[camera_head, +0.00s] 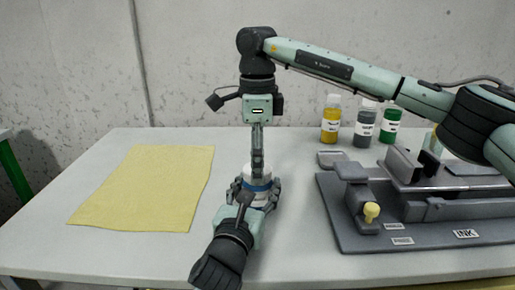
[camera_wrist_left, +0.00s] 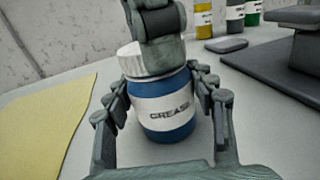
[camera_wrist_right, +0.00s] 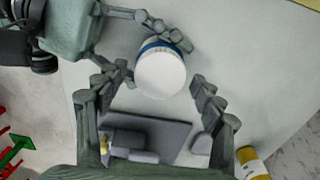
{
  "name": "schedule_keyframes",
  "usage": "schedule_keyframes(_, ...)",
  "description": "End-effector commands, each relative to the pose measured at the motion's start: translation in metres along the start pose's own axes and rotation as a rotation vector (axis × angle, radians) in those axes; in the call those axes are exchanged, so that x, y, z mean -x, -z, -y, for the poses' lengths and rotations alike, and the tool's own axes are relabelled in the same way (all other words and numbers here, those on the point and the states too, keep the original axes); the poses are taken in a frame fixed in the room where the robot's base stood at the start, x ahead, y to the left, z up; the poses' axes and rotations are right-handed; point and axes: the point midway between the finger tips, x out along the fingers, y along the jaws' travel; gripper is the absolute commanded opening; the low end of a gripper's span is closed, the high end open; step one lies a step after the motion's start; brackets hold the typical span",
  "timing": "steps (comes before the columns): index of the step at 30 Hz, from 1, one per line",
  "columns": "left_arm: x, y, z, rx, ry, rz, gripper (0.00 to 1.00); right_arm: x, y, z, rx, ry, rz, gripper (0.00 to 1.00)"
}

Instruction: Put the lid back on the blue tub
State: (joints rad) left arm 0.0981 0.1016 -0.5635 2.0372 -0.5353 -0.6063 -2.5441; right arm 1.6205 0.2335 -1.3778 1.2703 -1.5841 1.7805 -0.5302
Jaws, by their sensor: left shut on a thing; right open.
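The blue tub (camera_wrist_left: 170,120) with its white GREASE label stands on the table; it shows partly in the head view (camera_head: 258,190). Its white lid (camera_wrist_left: 137,63) sits at the tub's mouth; whether it is fully seated I cannot tell. The lid shows from above in the right wrist view (camera_wrist_right: 160,74). My left gripper (camera_head: 254,194) is shut around the tub's sides. My right gripper (camera_head: 257,168) comes down from above, open. In the right wrist view its fingers (camera_wrist_right: 160,85) stand on either side of the lid, with gaps. One right finger hides part of the lid in the left wrist view.
A yellow cloth (camera_head: 150,187) lies flat on the left of the table (camera_head: 120,255). A grey fixture on a dark base (camera_head: 345,225) stands at right. Yellow, grey and green bottles (camera_head: 331,122) stand behind it. The table between cloth and tub is free.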

Motion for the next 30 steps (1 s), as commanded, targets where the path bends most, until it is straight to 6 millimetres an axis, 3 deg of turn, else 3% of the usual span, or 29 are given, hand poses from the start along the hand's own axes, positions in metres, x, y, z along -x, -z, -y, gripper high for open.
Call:
schedule_keyframes(9, -0.0001, 0.0005, -0.0002, 0.000, 0.000, -0.001, 0.00, -0.0025, 0.0003, 0.0001, 0.000, 0.001, 0.000, 0.68)
schedule_keyframes(22, -0.0001, 0.0005, -0.0002, 0.000, 0.000, -0.001, 0.00, -0.0022, 0.0003, 0.0002, 0.000, 0.001, 0.000, 0.17)
schedule_keyframes(27, -0.0001, 0.0005, -0.0002, 0.000, 0.000, -0.001, 0.00, -0.0022, 0.0003, 0.0002, -0.002, 0.001, 0.000, 0.17)
schedule_keyframes(28, -0.0001, 0.0005, -0.0002, 0.000, 0.000, -0.001, 0.00, -0.0022, 0.0003, 0.0002, -0.002, 0.001, 0.000, 0.54)
schedule_keyframes(30, -0.0001, 0.0005, -0.0002, 0.000, 0.000, -0.001, 0.00, -0.0022, 0.0003, 0.0002, -0.002, 0.001, 0.000, 0.62)
